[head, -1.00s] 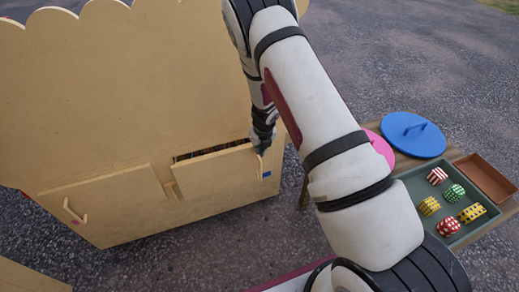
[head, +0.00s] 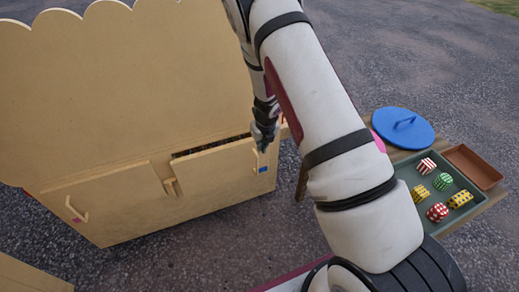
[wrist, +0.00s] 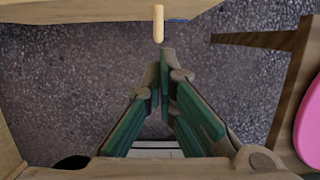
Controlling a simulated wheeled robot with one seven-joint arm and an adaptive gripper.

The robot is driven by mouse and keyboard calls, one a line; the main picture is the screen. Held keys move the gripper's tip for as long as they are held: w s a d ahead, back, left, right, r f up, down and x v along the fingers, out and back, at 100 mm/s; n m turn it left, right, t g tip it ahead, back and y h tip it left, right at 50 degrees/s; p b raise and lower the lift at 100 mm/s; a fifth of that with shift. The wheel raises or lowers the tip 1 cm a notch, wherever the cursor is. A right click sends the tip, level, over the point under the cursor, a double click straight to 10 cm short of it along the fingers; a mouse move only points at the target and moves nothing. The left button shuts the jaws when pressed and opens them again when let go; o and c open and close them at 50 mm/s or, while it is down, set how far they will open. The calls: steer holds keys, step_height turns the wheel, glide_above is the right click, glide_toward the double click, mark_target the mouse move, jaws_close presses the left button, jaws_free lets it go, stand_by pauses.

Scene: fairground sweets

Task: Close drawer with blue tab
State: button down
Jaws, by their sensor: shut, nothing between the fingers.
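The drawer with the blue tab (head: 215,172) is the right one in the pale wooden stall. A narrow dark gap with indistinct contents shows behind its top edge, so it stands slightly open. Its blue tab (head: 263,169) is at the right end of the front, beside an upright handle (head: 255,160). In the wrist view the handle (wrist: 158,22) and a sliver of the blue tab (wrist: 178,20) show at the top. My gripper (wrist: 167,54) is shut and empty, its tips just short of the handle. In the head view my gripper (head: 262,147) partly hides the front's upper right corner.
A closed-looking front with a handle and pink tab (head: 76,219) is at left. At right, a wooden table holds a blue lid (head: 403,128), a partly hidden pink disc (head: 378,141), a green tray (head: 412,176) of patterned sweets and a brown tray (head: 473,166). Paving is clear in front.

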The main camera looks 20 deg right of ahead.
steer(key=p+v, duration=0.1)
steer(key=v, duration=0.4)
steer(key=t+b, duration=0.2)
steer(key=b, duration=1.1)
glide_toward(253, 146)
step_height(253, 146, down, 5)
steer(key=a, duration=0.1)
steer(key=shift+w+f, duration=0.2)
steer(key=shift+w, duration=0.05)
